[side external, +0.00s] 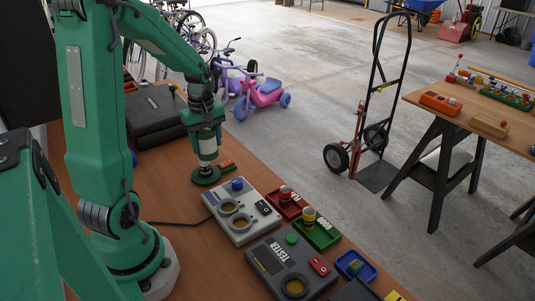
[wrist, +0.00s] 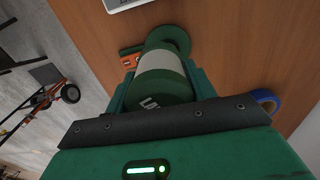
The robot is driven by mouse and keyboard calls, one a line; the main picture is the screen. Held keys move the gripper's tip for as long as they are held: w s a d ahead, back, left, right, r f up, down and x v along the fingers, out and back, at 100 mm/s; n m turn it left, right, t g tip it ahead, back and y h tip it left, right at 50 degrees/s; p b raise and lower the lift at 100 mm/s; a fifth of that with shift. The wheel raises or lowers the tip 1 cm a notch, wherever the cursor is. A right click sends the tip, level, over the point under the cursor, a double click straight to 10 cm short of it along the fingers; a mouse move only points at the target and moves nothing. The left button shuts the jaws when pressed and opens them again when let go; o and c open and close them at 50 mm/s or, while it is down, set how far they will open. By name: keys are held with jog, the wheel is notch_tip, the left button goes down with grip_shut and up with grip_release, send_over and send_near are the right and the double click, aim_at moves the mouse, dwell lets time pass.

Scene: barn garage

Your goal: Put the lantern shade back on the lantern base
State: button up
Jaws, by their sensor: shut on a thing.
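My gripper (side external: 207,134) points straight down and is shut on the lantern shade (side external: 207,148), a white cylinder with a green top end. In the wrist view the shade (wrist: 157,66) sits between the jaws of my gripper (wrist: 153,92), with part of a label showing on its green end. The lantern base (side external: 206,176) is a dark green disc on the wooden bench, directly below the shade. It also shows in the wrist view (wrist: 178,36) beyond the shade's far end. The shade looks upright. I cannot tell whether shade and base touch, as the shade hides much of the base.
An orange block (side external: 228,165) lies close beside the base. A light grey tester box (side external: 241,211) with a blue knob stands nearby, then red (side external: 285,207) and green trays and a dark tester (side external: 291,268). A black case (side external: 156,115) lies behind. A blue ring (wrist: 266,102) lies on the bench.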

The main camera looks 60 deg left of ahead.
aim_at(204, 160)
jog(key=shift+s+a+f, duration=0.1)
jog(key=shift+s+a, duration=0.5)
jog(key=shift+f, duration=0.1)
jog(key=shift+f, duration=2.8)
jog(key=shift+f, duration=0.55)
jog(key=o, duration=0.7)
jog(key=shift+o, duration=0.2)
jog(key=shift+r, duration=5.45)
